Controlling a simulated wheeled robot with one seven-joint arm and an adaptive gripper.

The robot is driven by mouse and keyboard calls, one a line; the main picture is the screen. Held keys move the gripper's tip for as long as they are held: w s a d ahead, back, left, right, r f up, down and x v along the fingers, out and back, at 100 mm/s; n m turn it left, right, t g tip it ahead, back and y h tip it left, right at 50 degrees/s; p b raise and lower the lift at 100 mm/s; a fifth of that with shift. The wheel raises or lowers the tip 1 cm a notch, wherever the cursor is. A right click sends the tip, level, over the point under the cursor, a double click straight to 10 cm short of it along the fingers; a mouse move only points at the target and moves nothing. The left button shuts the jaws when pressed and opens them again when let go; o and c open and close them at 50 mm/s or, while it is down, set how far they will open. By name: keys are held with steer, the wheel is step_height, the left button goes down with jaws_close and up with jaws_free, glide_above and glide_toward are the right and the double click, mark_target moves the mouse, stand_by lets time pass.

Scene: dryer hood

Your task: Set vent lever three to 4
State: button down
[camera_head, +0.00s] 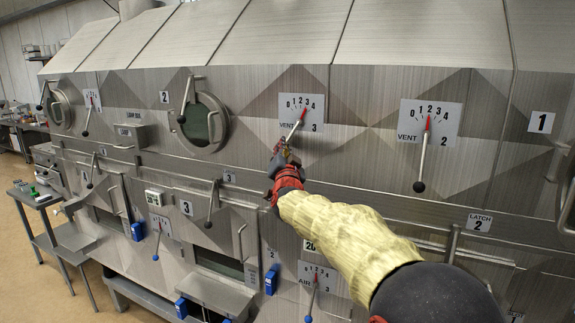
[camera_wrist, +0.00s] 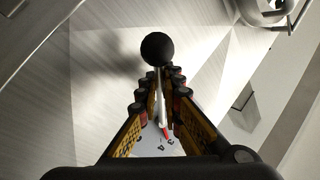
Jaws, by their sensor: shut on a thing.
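The vent 3 plate (camera_head: 301,128) is on the upper front panel, with a scale from 0 to 4. Its lever (camera_head: 294,132) has a red pointer (camera_head: 303,115) that leans right, at about 3. The lever's handle runs down and left into my gripper (camera_head: 283,157). In the wrist view my gripper (camera_wrist: 157,82) is shut around the lever's metal rod (camera_wrist: 160,96). The black ball knob (camera_wrist: 158,48) sticks out past the fingertips. The red pointer (camera_wrist: 166,131) and part of the plate (camera_wrist: 154,143) show between the fingers. In the head view my gripper hides the knob.
The vent 2 plate (camera_head: 445,120) with its own lever (camera_head: 420,178) is to the right. A round porthole (camera_head: 206,122) with a handle is to the left. Lower down are an air lever (camera_head: 313,295) with a blue knob and a latch lever (camera_head: 211,205).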

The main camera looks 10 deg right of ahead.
steer(key=a+m+h+b, duration=0.1)
steer(key=m+b, duration=0.1)
steer(key=shift+w+t+b, duration=0.35)
steer(key=shift+w+t, duration=0.05)
steer(key=shift+w+a+r+m+h+b, duration=0.25)
steer(key=shift+r+m+h+b, duration=0.15)
steer(key=shift+m+b, duration=0.45)
steer(key=shift+r, duration=0.1)
steer(key=shift+s+r+t, duration=0.1)
steer(key=shift+r+t, duration=0.05)
steer(key=shift+t, duration=0.15)
steer(key=c, duration=2)
jaws_free()
steer(key=shift+o, duration=0.2)
steer(key=v, duration=1.2)
